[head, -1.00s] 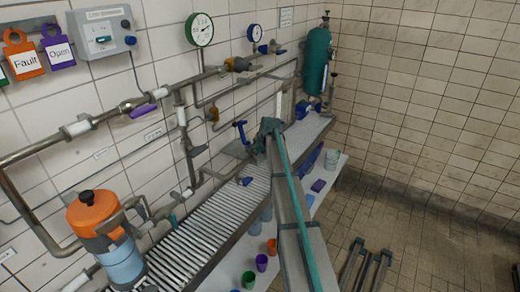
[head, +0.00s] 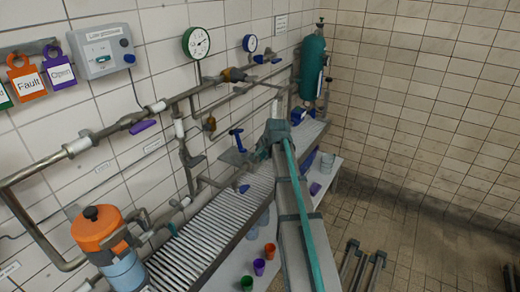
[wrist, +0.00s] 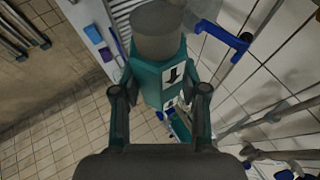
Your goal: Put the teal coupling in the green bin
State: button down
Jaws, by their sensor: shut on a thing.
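The teal coupling (wrist: 160,85) is between my gripper's fingers in the wrist view. It has a teal body with black-on-white arrow labels and a grey round end. My gripper (wrist: 161,98) is shut on its sides. In the head view my gripper (head: 276,132) is above the slatted bench, near the blue-handled valve; the coupling is hard to separate from it there. A small green container (head: 246,283), perhaps the green bin, stands low at the bottom edge of the head view, well away from the gripper and partly cut off.
A purple cup (head: 259,267) and an orange cup (head: 270,249) stand by the green one. A slatted bench (head: 215,225) runs along the wall under pipes and gauges. A blue-handled valve (head: 237,139) is left of my gripper. Floor at right is mostly open.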

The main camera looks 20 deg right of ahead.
jog(key=s+d, duration=0.5)
jog(key=s, duration=0.3)
jog(key=s+d, duration=0.5)
jog(key=s, duration=0.3)
jog(key=shift+s+d, duration=0.15)
jog(key=shift+d, duration=0.2)
